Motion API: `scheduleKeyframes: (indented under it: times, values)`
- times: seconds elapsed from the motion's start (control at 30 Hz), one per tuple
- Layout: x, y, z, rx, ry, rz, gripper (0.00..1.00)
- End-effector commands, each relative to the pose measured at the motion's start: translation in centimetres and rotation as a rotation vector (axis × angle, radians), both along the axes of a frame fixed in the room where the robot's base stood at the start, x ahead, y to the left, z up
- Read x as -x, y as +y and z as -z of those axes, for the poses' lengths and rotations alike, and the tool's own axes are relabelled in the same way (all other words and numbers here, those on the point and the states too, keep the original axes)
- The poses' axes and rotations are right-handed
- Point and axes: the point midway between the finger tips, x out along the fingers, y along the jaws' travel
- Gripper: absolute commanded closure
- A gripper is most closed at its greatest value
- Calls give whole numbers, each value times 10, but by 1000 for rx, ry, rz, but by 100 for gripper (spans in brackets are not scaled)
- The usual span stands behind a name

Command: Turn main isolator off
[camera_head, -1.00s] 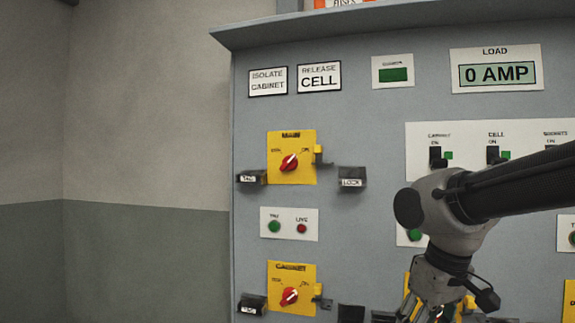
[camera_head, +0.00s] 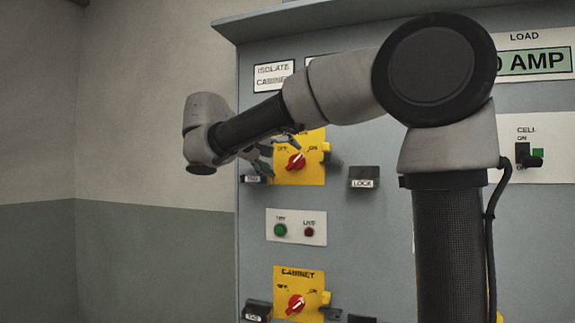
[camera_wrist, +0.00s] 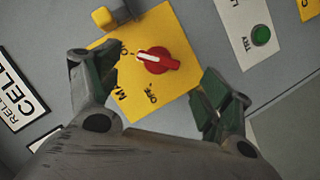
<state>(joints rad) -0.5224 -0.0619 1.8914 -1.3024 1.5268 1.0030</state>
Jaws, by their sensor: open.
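The main isolator is a yellow plate (camera_head: 312,174) with a red rotary knob (camera_head: 296,161), high on the left of the grey panel. In the wrist view the knob (camera_wrist: 157,61) sits on the yellow plate (camera_wrist: 180,27) between the fingers, and its white mark points towards ON. My gripper (camera_head: 274,152) is in front of the plate's upper left part in the head view. In the wrist view my gripper (camera_wrist: 148,70) is open, one finger each side of the knob, with gaps to it. My gripper and forearm hide part of the plate and its MAIN label.
A black LOCK holder (camera_head: 364,178) juts out right of the isolator, and a TAG holder (camera_head: 253,177) sits at its left. Below are a green TRY button (camera_head: 280,230), a red LIVE lamp (camera_head: 309,232) and the yellow CABINET isolator (camera_head: 316,280). Left of the panel is bare wall.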

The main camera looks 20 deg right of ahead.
Motion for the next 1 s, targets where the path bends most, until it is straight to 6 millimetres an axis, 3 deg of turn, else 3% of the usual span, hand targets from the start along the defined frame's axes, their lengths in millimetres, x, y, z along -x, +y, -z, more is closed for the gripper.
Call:
scheduleKeyframes:
  times: [0.4,0.8,1.0]
  values:
    - [-28,-55,18,-2,1,2,21]
    - [-34,-63,21,-3,2,-1,21]
    - [-33,-63,21,-3,2,-1,57]
